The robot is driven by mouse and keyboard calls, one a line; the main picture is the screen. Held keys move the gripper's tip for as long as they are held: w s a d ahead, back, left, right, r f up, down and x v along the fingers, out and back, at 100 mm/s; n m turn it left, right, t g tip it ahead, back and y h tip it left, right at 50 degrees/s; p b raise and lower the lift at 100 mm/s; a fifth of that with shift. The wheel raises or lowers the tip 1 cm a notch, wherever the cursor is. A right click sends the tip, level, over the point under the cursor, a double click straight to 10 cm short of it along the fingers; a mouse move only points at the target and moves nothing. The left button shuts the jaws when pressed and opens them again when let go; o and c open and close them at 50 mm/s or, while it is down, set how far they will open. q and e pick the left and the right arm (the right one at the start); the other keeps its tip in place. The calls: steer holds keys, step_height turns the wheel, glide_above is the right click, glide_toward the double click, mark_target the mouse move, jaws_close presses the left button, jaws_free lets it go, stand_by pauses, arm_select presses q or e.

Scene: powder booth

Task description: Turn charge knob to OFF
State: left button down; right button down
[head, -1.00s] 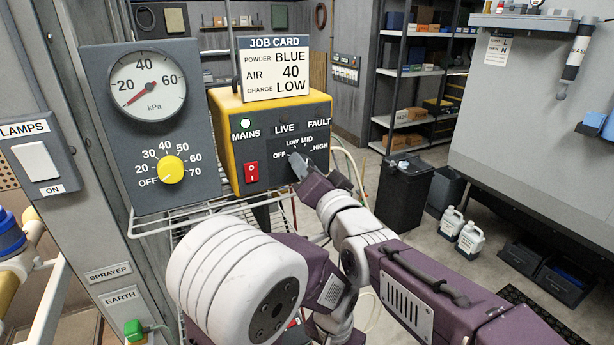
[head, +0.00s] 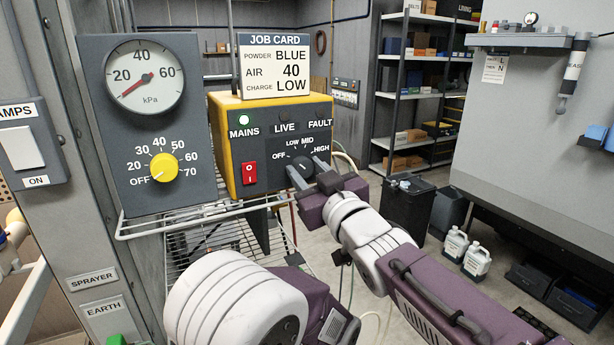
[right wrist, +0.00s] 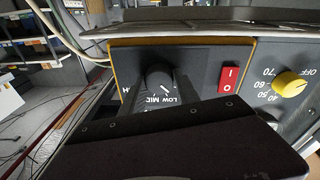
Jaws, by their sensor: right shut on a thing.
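The charge knob (head: 299,172) is a dark round knob on the front of the yellow-and-black control box (head: 228,155), with OFF, LOW, MID and HIGH around it. My right gripper (head: 307,171) is at the knob, its fingers on either side of it and shut on it. In the right wrist view the knob (right wrist: 159,77) appears upside down. Its white pointer mark looks to be on the LOW–MID side, not clearly at one label. The dark gripper body (right wrist: 180,140) hides the lower part of that view, including OFF. My left gripper is out of view.
A red rocker switch (head: 250,173) is left of the knob, below the lit MAINS lamp (head: 244,120). A grey panel with a gauge (head: 145,77) and a yellow air knob (head: 164,167) stands further left. A job card (head: 274,68) stands on the box. A wire rack (head: 205,243) is below.

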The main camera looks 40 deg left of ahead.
steer(key=shift+f+n+g, duration=0.15)
steer(key=shift+n+g, duration=0.15)
steer(key=shift+n, duration=2.1)
steer(key=shift+y, duration=0.3)
steer(key=c, duration=0.9)
jaws_free()
steer(key=shift+w, duration=0.1)
steer(key=shift+d, duration=0.1)
steer(key=r+b+v, duration=0.1)
steer(key=b+v, duration=0.2)
steer(key=v, duration=0.5)
steer(key=shift+s+d+f, duration=0.25)
steer(key=shift+d+f, duration=0.15)
steer(key=shift+f, duration=0.05)
